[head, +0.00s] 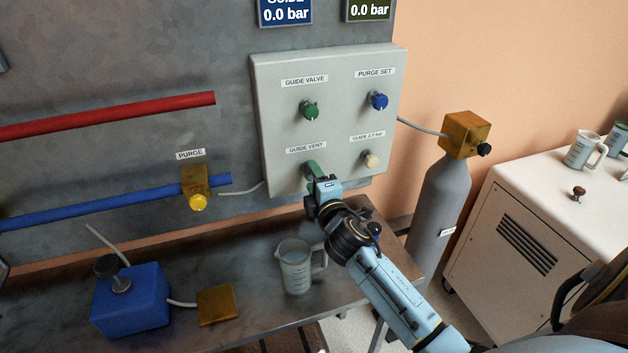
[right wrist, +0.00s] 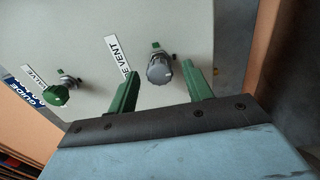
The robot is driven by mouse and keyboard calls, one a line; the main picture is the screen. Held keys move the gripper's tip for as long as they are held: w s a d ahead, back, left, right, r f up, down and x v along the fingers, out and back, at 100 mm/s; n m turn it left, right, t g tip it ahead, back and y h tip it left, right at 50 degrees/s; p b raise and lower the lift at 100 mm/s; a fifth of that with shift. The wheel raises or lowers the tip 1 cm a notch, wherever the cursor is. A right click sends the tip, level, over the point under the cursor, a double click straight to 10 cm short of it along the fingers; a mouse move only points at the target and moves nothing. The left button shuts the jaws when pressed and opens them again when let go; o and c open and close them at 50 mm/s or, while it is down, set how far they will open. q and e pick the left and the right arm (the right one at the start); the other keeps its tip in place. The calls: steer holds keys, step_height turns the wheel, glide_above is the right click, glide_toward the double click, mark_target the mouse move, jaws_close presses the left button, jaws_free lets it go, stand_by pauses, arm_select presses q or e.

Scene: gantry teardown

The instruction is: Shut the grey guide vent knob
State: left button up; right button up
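The grey guide vent knob (right wrist: 160,68) is on the light grey panel (head: 384,60), beside the "GUIDE VENT" label (head: 306,148). In the head view the knob is hidden behind my right gripper (head: 314,172), which reaches the panel just below that label. In the right wrist view my right gripper (right wrist: 162,80) is open, with a green finger on either side of the knob. The right finger looks very close to the knob; a gap shows on the left. I cannot tell whether a finger touches it. My left gripper is in neither view.
A green guide valve knob (head: 309,110), a blue purge set knob (head: 378,100) and a cream knob (head: 371,160) share the panel. A grey gas cylinder (head: 441,205) stands to the right.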

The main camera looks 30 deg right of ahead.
steer(key=v, duration=1.3)
steer(key=shift+s+b, duration=0.2)
steer(key=shift+b, duration=0.2)
